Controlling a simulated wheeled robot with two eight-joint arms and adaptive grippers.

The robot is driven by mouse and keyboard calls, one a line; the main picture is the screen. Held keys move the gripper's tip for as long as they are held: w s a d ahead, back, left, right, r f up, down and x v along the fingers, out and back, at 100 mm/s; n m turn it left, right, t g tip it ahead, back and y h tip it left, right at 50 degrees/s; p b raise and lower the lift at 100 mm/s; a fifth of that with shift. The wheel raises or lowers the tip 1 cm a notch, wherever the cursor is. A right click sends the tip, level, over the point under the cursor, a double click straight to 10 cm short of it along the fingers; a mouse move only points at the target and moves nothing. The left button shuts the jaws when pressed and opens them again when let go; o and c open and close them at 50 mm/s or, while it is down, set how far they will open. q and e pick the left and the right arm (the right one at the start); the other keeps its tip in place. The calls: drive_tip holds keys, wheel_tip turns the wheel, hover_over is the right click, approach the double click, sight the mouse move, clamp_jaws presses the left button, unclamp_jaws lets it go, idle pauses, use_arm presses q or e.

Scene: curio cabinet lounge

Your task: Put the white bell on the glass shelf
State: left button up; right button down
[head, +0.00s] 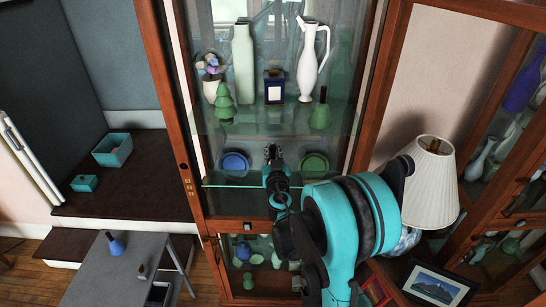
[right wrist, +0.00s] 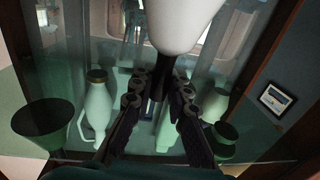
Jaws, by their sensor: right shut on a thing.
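The white bell (right wrist: 188,25) shows large at the top of the right wrist view, with a dark handle (right wrist: 158,82) below its white body. My right gripper (right wrist: 155,88) is shut on that handle. In the head view my right gripper (head: 272,155) is at the cabinet front, before the gap between the glass shelves; the bell cannot be made out there. The upper glass shelf (head: 265,128) holds several ornaments. A lower glass shelf (head: 215,183) holds a blue plate and a green plate. My left gripper is not in view.
On the upper shelf stand a pale green bottle (head: 243,75), a white jug (head: 312,62), a dark blue box (head: 274,87), a green tree (head: 224,103) and a green bell (head: 320,110). A lamp (head: 430,180) stands at right. A blue bell (head: 115,244) is on a grey table.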

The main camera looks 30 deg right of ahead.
drive_tip(key=shift+f, duration=0.9)
drive_tip(key=shift+w+d+f, duration=0.15)
drive_tip(key=shift+w+f, duration=0.15)
drive_tip(key=shift+f, duration=0.1)
drive_tip(key=shift+s+r, duration=0.1)
drive_tip(key=shift+f+b, duration=0.2)
drive_tip(key=shift+b, duration=0.2)
drive_tip(key=c, duration=1.5)
unclamp_jaws()
drive_tip(key=shift+r, duration=0.1)
